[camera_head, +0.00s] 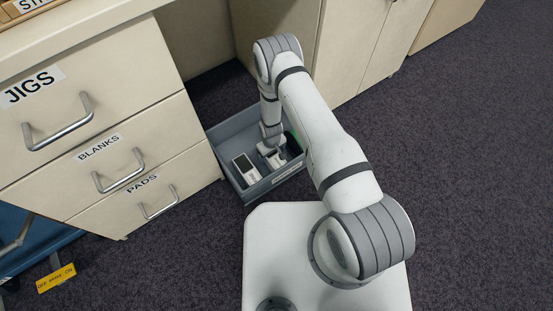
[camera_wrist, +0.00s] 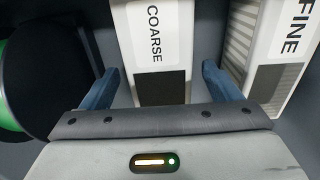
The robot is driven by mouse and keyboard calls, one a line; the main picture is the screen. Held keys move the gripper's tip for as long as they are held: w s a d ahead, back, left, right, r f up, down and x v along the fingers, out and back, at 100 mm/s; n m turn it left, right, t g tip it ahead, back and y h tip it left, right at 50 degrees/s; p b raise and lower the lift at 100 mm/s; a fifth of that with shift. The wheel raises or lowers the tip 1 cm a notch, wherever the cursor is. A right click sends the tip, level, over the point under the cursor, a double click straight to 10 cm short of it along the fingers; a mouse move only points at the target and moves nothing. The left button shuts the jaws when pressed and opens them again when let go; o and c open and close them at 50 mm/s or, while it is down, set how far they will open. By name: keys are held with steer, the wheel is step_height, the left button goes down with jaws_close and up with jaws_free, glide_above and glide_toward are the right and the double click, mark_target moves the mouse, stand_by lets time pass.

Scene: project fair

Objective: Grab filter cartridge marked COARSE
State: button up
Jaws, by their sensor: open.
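The filter cartridge marked COARSE (camera_wrist: 168,18) is a white block with a dark panel at its near end. In the wrist view it lies between the two fingers of my open gripper (camera_wrist: 159,88), with a gap on each side. The cartridge marked FINE (camera_wrist: 275,47) lies to its right, close outside the right finger. In the head view my gripper (camera_head: 271,152) is down inside a grey bin (camera_head: 232,132) on the floor. A white cartridge with a dark face (camera_head: 245,168) shows in the bin, left of my gripper; its label is unreadable there.
A round black object with a green part (camera_wrist: 45,75) lies close to the left finger in the wrist view. The bin stands beside a drawer cabinet (camera_head: 60,165) labelled JIGS, BLANKS and PADS. Dark carpet (camera_head: 470,150) is clear on the right.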

step_height(320, 180, down, 3)
steer(key=shift+r+b, duration=0.1)
steer(key=shift+b, duration=0.2)
steer(key=shift+c, duration=0.2)
steer(key=c, duration=1.1)
steer(key=shift+r, duration=0.2)
